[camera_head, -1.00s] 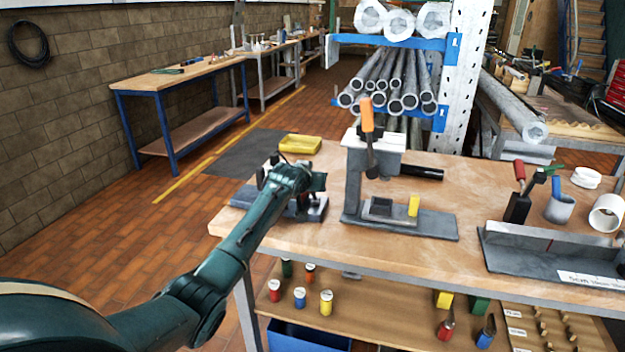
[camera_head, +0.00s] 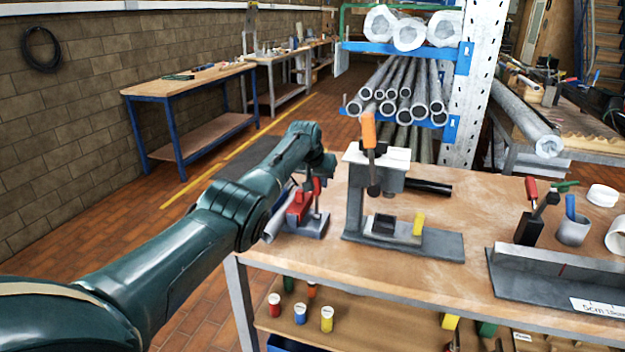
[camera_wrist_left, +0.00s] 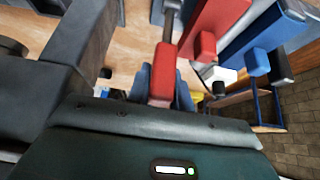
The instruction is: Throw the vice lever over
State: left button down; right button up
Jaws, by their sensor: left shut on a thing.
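The vice (camera_head: 306,222), with a grey base and red upper part, stands at the left end of the workbench (camera_head: 350,275). A red-gripped lever (camera_head: 317,186) stands up at its right side in the head view. My left gripper (camera_head: 318,176) is at the lever's top, its fingers largely hidden by my wrist. In the left wrist view the fingers (camera_wrist_left: 162,90) are shut around the red grip (camera_wrist_left: 162,70), whose grey shaft runs away from them. A red block (camera_wrist_left: 215,30) of the vice shows beside it. My right gripper is not in view.
A press (camera_head: 372,195) with an orange-handled lever stands just right of the vice. A grey channel fixture (camera_head: 555,280), cups and a red-handled tool (camera_head: 530,205) are farther right. Small coloured pots (camera_head: 300,313) stand on the shelf below. Bare benchtop lies in front of the press.

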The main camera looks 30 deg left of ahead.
pick_arm(q)
jog(key=shift+w+a+g, duration=0.1)
jog(key=shift+w+g, duration=0.15)
jog(key=shift+g, duration=0.05)
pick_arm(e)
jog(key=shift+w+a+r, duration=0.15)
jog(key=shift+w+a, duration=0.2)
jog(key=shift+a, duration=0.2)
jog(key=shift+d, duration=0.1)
pick_arm(q)
jog(key=c, duration=1.2)
grip_release()
jog(key=shift+w+f, duration=0.1)
jog(key=shift+c, duration=0.2)
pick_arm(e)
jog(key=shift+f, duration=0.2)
